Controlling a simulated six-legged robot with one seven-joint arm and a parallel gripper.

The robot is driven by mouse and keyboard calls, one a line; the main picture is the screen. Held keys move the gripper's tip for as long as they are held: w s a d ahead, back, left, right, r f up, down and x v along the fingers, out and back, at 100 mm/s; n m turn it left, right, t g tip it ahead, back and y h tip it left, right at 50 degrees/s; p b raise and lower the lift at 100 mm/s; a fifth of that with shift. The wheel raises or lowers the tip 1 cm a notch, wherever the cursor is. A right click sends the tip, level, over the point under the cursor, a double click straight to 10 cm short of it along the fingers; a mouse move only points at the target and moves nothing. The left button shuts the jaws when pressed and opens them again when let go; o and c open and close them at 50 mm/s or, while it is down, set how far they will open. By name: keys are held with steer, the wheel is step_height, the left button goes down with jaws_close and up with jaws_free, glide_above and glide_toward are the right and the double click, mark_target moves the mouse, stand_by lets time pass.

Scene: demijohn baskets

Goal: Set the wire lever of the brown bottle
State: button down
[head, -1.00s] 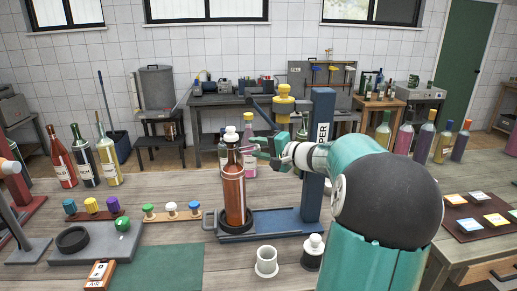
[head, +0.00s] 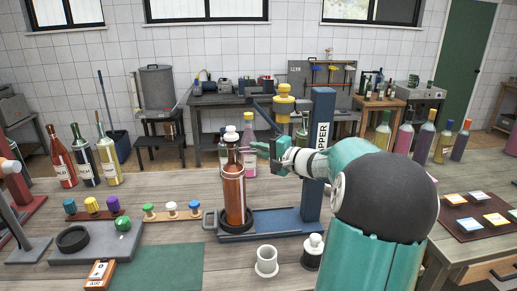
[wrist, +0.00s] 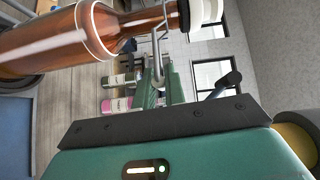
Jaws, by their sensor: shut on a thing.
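The brown bottle (head: 234,198) stands upright in a dark round holder (head: 237,223) on the blue capper base. A white stopper (head: 231,131) sits at its top. In the wrist view the bottle (wrist: 45,42) lies across the upper left, with its dark neck and the white stopper (wrist: 203,12) at the top. The wire lever (wrist: 157,50) runs from the neck to my gripper (wrist: 158,82). My gripper's green fingers are shut on the lever's end. In the head view my gripper (head: 262,149) is right of the bottle neck; the lever is too small to make out clearly there.
A white cup (head: 266,262) and a dark pot with a white knob (head: 313,250) are in front. A pink bottle (head: 249,145) stands behind.

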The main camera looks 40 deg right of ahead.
steer(key=shift+w+a+f+m+t+h, duration=0.3)
steer(key=shift+f+m+t, duration=0.4)
steer(key=shift+m+t, duration=0.65)
steer(key=shift+w+a+f+m+t+h, duration=0.1)
steer(key=shift+a+f+m+t+h, duration=0.15)
steer(key=shift+f+m+t+h, duration=0.95)
steer(key=shift+w+a+f+m+t+y, duration=0.25)
steer(key=shift+m+t, duration=0.6)
steer(key=shift+m, duration=1.1)
steer(key=shift+s, duration=0.1)
steer(key=c, duration=1.5)
jaws_free()
steer(key=shift+o, duration=0.2)
